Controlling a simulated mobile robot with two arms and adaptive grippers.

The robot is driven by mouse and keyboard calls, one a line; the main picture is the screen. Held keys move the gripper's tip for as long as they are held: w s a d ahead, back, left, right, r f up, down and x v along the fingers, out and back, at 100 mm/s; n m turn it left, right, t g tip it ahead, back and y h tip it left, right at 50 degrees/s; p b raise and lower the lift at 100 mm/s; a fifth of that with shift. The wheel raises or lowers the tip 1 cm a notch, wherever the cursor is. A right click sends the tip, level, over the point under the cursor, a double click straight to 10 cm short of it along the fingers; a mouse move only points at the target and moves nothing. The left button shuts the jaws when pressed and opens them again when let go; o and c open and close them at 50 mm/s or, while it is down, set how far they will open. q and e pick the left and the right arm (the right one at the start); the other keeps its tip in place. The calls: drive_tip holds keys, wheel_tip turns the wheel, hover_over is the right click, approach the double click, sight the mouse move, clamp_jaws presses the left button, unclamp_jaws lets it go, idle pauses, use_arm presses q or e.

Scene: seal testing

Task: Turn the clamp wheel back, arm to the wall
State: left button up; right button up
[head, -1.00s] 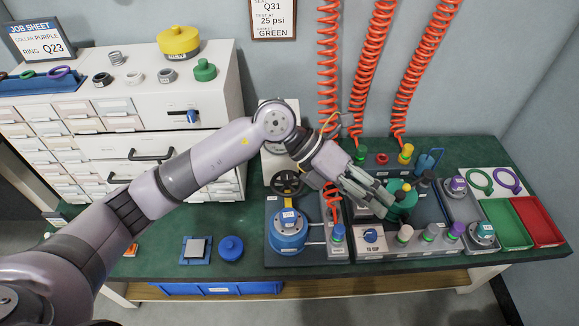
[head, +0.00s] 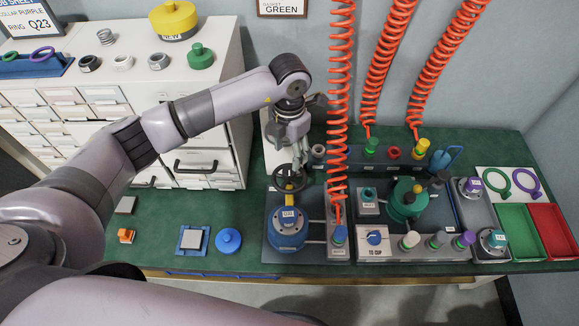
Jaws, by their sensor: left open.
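The clamp wheel (head: 289,178) is a black handwheel standing above the blue round housing (head: 288,228) of the clamp station, with a yellow part just below it. My left gripper (head: 305,163) points down just above and beside the wheel's upper right rim. It is open and nothing shows between its fingers; whether a finger touches the rim I cannot tell. The grey wall (head: 480,80) rises behind the bench. My right gripper is not in view.
Red coiled hoses (head: 339,100) hang close to the right of my left gripper. A green pot (head: 406,200) and several capped fittings stand to the right. A white drawer cabinet (head: 225,90) stands to the left. Bare green bench top (head: 160,228) shows at front left.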

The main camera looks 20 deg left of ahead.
sight(289, 170)
use_arm(q)
wheel_tip(289, 170, down, 9)
drive_tip(key=shift+r+p, duration=0.15)
drive_tip(key=shift+p, duration=0.3)
drive_tip(key=shift+s, duration=0.1)
drive_tip(key=shift+c, duration=0.5)
clamp_jaws()
